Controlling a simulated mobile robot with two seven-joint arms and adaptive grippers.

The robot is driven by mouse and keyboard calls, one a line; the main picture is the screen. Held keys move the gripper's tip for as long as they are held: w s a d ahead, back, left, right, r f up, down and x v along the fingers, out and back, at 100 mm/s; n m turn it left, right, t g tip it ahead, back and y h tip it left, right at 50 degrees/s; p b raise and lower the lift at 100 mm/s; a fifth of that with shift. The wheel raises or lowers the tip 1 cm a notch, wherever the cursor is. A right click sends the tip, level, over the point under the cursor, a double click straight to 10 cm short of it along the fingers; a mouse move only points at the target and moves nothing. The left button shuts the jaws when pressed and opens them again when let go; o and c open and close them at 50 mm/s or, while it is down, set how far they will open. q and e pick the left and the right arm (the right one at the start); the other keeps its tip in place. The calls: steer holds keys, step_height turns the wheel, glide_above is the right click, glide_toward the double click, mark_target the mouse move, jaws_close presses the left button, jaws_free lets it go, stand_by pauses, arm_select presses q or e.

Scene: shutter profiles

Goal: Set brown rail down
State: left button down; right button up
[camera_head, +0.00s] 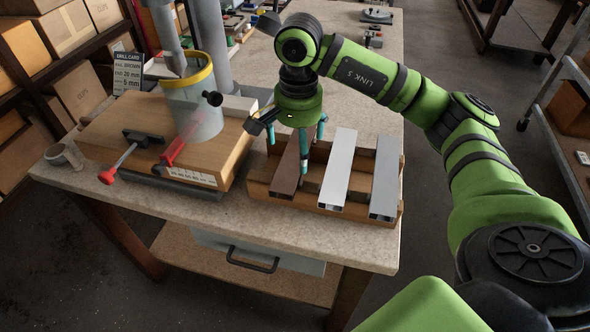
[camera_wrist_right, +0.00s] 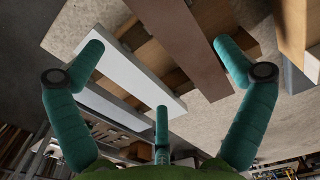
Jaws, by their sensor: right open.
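The brown rail (camera_head: 288,176) lies in the left part of the wooden rack (camera_head: 259,188), sloping toward the front; my gripper hides part of its upper end. In the right wrist view the brown rail (camera_wrist_right: 187,48) runs between my spread fingers, with gaps beside it. My right gripper (camera_head: 298,150) is open above and around the brown rail, its teal fingers apart; it also shows open in the right wrist view (camera_wrist_right: 160,82). The white rail (camera_head: 338,168) and the grey rail (camera_head: 386,178) lie to the right in the same rack. My left gripper is not in view.
A drill press with a yellow-rimmed clear guard (camera_head: 193,110) stands on a wooden block (camera_head: 100,135) left of the rack. A red-handled lever (camera_head: 180,140) sticks out there. A drill card (camera_head: 127,72) stands behind. The bench top (camera_head: 225,215) is bare in front.

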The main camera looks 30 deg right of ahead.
mark_target(294, 172)
steer(key=shift+s+a+n, duration=0.1)
steer(key=shift+n, duration=0.3)
steer(key=shift+a+f, duration=0.1)
steer(key=shift+f, duration=0.2)
steer(key=f+p, duration=0.1)
steer(key=w+f+p, duration=0.1)
steer(key=f, duration=0.1)
steer(key=shift+a, duration=0.15)
step_height(294, 172, down, 2)
steer(key=shift+f+p, duration=0.25)
steer(key=shift+p, duration=0.45)
steer(key=shift+f, duration=0.65)
steer(key=c, duration=1.2)
steer(key=shift+c, duration=0.9)
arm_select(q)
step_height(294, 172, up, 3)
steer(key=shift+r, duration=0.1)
